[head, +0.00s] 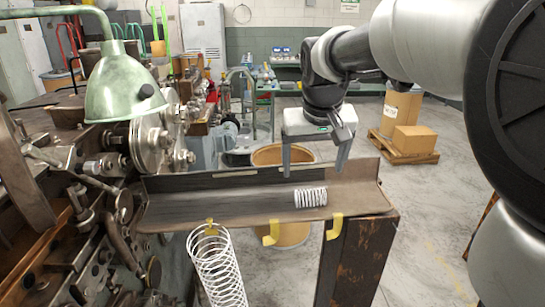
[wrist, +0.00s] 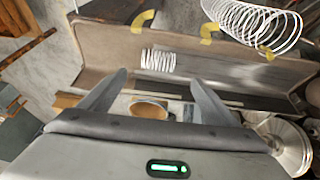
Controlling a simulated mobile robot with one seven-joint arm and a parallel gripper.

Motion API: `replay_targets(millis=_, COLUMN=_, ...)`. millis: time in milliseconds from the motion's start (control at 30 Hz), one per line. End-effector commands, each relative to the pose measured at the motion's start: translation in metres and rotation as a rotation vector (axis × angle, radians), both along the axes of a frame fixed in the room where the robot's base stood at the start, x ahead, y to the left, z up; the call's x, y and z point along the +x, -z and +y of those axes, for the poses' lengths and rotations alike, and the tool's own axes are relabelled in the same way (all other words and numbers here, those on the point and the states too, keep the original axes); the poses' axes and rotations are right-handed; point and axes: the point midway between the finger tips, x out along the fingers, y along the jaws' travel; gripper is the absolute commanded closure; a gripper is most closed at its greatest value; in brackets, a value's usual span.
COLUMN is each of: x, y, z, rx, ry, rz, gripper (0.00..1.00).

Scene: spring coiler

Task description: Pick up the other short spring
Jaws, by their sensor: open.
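A short white spring (head: 310,197) lies on its side in the metal trough (head: 240,205), toward the trough's right end. It also shows in the wrist view (wrist: 158,61), ahead of my fingers and between their lines. My gripper (head: 314,172) is above the back edge of the trough, its fingers pointing down. In the wrist view my gripper (wrist: 157,84) has its two fingers wide apart with nothing between them. A longer white spring (head: 217,268) hangs from a yellow hook at the trough's front, and it shows in the wrist view (wrist: 250,22).
Yellow hooks (head: 271,234) line the trough's front edge; the middle and right ones are empty. The coiling machine (head: 110,165) with a green lamp (head: 122,95) crowds the left. A round drum (head: 268,155) stands behind the trough. Boxes on a pallet (head: 412,140) stand back right.

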Motion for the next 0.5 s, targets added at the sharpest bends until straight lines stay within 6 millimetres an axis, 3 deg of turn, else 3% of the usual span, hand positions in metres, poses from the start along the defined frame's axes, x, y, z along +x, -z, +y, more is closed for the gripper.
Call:
replay_targets(millis=100, x=0.009, y=0.027, z=-0.002, rx=0.0, ry=0.0, rz=0.005, gripper=0.17)
replay_targets(millis=300, x=0.024, y=0.062, z=-0.004, rx=0.0, ry=0.001, rz=0.003, gripper=0.17)
replay_targets(millis=500, x=0.031, y=0.076, z=-0.005, rx=0.001, ry=0.001, rz=0.0, gripper=0.17)
